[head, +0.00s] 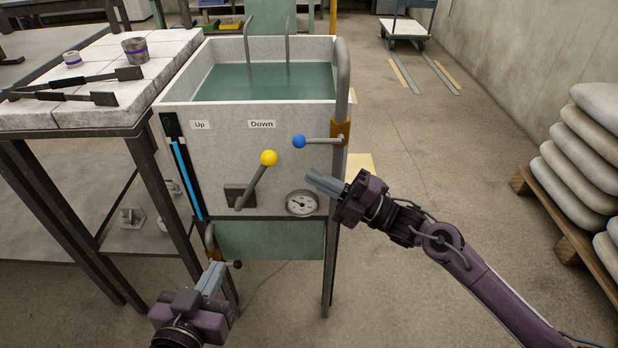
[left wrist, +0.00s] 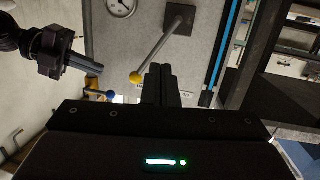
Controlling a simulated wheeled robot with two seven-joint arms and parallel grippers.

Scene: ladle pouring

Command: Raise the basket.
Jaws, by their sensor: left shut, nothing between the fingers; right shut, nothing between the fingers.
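A pale tank (head: 180,93) holds green liquid (head: 265,86). Two bent rods (head: 249,45) rise out of the liquid; any basket below is hidden. On the tank's front, a lever with a yellow ball (head: 268,158) leans up and right, its ball below the "Down" label (head: 262,124). The "Up" label (head: 200,125) is to its left. My left gripper (head: 214,278) is shut and empty, low in front of the tank. The left wrist view shows its fingers (left wrist: 162,84) close to the yellow ball (left wrist: 136,77) in the picture. My right gripper (head: 320,181) is shut and empty near the gauge.
A blue-ball lever (head: 299,141) sits on the pipe at the tank's right corner. A round gauge (head: 302,203) is below it. A table (head: 75,118) with long tools and small cups stands left. Stacked sacks (head: 580,150) lie on a pallet at right.

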